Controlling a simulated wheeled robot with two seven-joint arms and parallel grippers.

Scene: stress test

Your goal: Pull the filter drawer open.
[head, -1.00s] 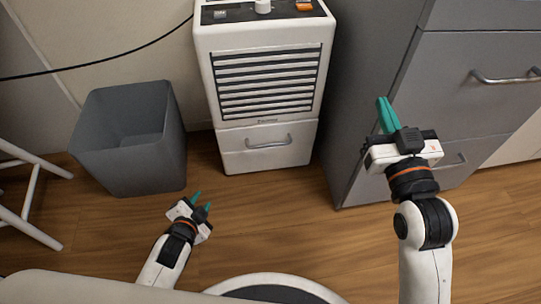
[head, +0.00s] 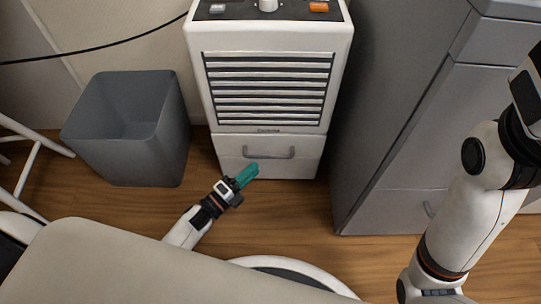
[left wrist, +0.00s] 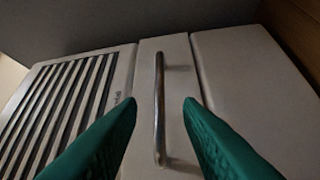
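The filter drawer (head: 235,146) is the bottom front of a white appliance (head: 197,70), below its slatted grille. It sits flush with the body. Its grey bar handle (head: 268,154) also shows upright in the left wrist view (left wrist: 159,110). My left gripper (head: 249,173) is in front of the drawer, just below and left of the handle in the head view. In the left wrist view its teal fingers (left wrist: 159,101) are open, with the handle in the gap between them. I cannot tell whether the tips reach past the bar. My right gripper is out of view.
A grey bin (head: 125,130) stands left of the appliance. A grey cabinet (head: 385,120) stands close on its right. White stool legs (head: 30,165) are at the far left. A black cable (head: 95,47) runs along the wall. Wooden floor (head: 290,215) in front is clear.

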